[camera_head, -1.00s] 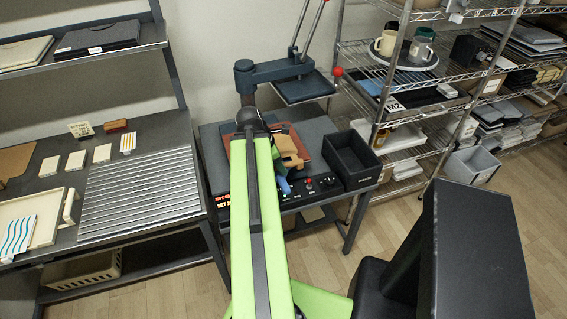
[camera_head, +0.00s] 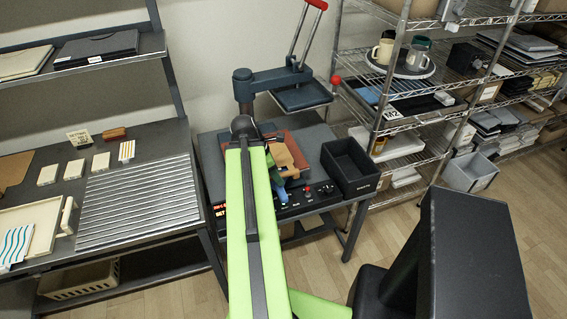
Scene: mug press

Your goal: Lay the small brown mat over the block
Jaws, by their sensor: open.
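A small tan-brown piece (camera_head: 286,157), which looks like the mat, lies at a slant on the press table beside my green arm. Green and blue parts show just below it; I cannot tell whether one of them is the block. My gripper (camera_head: 272,160) is at the far end of the arm, close to the tan piece and mostly hidden by the arm. It is open. Whether the tan piece touches it or rests on something is too small to tell.
The press, with its dark plate (camera_head: 302,97) and red-tipped lever, stands behind the work spot. A black bin (camera_head: 350,167) is to the right on the table. A left bench holds a ribbed panel (camera_head: 140,200). A wire shelf (camera_head: 405,125) stands at right.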

